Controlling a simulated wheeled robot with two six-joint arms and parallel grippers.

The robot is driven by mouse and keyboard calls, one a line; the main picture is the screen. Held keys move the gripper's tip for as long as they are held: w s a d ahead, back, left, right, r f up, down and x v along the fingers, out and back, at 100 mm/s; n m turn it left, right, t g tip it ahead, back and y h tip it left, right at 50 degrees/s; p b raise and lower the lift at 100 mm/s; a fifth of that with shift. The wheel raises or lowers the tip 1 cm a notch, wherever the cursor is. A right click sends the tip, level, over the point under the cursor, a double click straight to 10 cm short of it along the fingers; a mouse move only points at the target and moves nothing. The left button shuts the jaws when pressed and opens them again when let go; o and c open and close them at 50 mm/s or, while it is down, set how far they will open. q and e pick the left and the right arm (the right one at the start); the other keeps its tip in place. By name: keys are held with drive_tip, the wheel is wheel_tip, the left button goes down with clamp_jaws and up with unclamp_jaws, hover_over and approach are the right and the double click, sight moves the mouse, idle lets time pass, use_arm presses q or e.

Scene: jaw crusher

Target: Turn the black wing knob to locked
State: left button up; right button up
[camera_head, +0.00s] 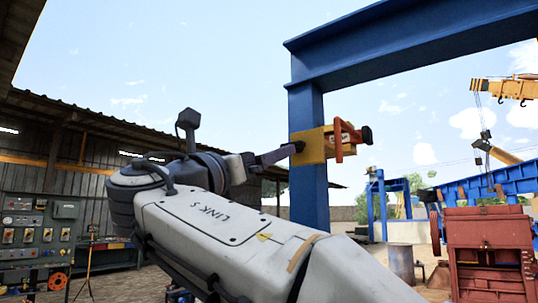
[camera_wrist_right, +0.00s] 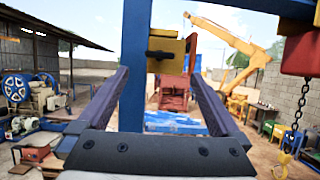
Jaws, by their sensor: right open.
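The black wing knob (camera_head: 298,147) is on the left face of a yellow box (camera_head: 312,146) fixed to a blue post (camera_head: 307,100). In the right wrist view the knob (camera_wrist_right: 160,55) is a small dark bar, roughly level, on the yellow box (camera_wrist_right: 167,43). My right gripper (camera_head: 286,152) reaches toward the knob from the left in the head view. In the right wrist view my right gripper (camera_wrist_right: 158,73) is open, with one finger on each side of the knob. I cannot tell whether either finger touches it. My left gripper is not in view.
An orange-red handle (camera_head: 341,138) is on the box's right side. A blue beam (camera_head: 410,35) runs overhead from the post. A red block (camera_wrist_right: 303,52) with a hanging chain (camera_wrist_right: 291,125) is at the wrist view's right. A control panel (camera_head: 40,240) stands far left.

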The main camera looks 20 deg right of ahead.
drive_tip(key=p+x, duration=0.4)
drive_tip(key=x, duration=0.5)
drive_tip(key=shift+w+d, duration=0.2)
drive_tip(key=shift+d, duration=0.1)
drive_tip(key=c, duration=1.4)
